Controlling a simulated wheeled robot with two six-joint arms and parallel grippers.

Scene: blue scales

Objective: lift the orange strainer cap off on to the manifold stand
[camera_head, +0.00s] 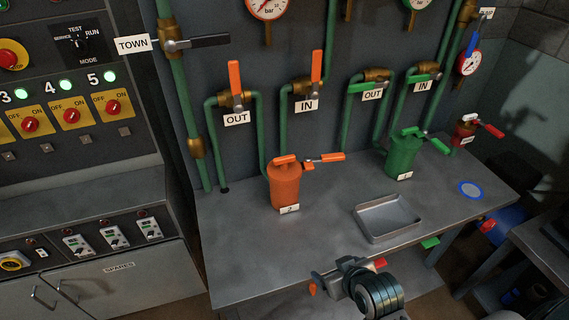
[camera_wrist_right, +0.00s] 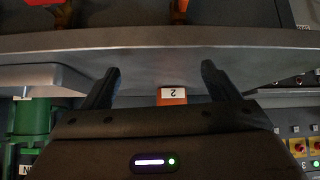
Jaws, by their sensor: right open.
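The orange strainer (camera_head: 285,188), labelled 2, stands upright on the grey bench of the manifold stand (camera_head: 250,250). Its orange cap (camera_head: 286,160) sits on top, with an orange-handled lever at its right. My right gripper (camera_head: 345,272) is in front of the bench's front edge, right of and nearer than the strainer, apart from it. In the right wrist view, its dark fingers (camera_wrist_right: 161,72) are spread and empty. Part of the orange strainer (camera_wrist_right: 175,101) with its label shows upside down beyond the gap; its cap is not clear there. My left gripper is out of view.
A shallow metal tray (camera_head: 372,236) lies on the bench right of the strainer. A green strainer (camera_head: 402,158), labelled 1, stands behind it. A blue-rimmed disc (camera_head: 471,190) lies far right. Pipes with lever valves (camera_head: 236,85) rise behind. The bench's front left is clear.

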